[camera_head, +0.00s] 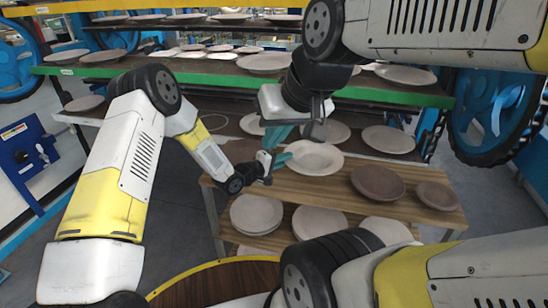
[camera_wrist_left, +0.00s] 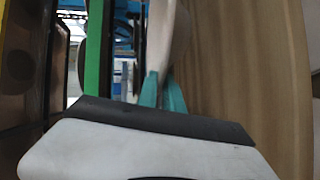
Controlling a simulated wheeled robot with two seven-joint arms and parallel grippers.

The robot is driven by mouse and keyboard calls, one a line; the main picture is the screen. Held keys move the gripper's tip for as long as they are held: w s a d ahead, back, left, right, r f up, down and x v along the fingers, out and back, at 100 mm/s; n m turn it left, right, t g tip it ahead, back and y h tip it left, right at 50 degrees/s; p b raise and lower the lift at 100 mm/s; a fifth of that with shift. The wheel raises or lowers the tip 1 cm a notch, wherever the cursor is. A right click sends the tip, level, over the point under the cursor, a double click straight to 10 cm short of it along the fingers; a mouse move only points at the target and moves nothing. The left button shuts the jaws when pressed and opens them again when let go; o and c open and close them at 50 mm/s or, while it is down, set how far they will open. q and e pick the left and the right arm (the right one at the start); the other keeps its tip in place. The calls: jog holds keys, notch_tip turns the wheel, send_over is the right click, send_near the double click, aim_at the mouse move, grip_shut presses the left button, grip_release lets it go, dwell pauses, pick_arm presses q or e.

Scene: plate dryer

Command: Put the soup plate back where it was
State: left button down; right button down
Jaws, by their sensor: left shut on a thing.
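The soup plate (camera_head: 314,158) is a cream, wide-rimmed dish at the left end of the wooden rack's top board in the head view. My left gripper (camera_head: 282,159) meets its left rim with teal fingertips and is shut on it. In the left wrist view the fingertips (camera_wrist_left: 162,92) pinch the rim, and the plate (camera_wrist_left: 181,32) shows nearly edge-on. Whether the plate rests on the board or hangs just above it I cannot tell. My right gripper (camera_head: 297,126) hangs just above and behind the plate; its finger opening is unclear.
The wooden rack (camera_head: 290,186) carries a brown plate (camera_head: 378,182) and a smaller brown plate (camera_head: 437,195) at the right, with pale plates (camera_head: 256,213) below. Behind stands a green-edged shelf (camera_head: 190,77) with many plates. A round table edge (camera_head: 190,274) is in front.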

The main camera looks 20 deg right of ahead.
pick_arm(q)
jog(key=shift+f, duration=1.9)
jog(key=c, duration=1.9)
grip_release()
jog(key=shift+f, duration=0.3)
jog(key=o, duration=0.4)
jog(key=shift+r, duration=0.1)
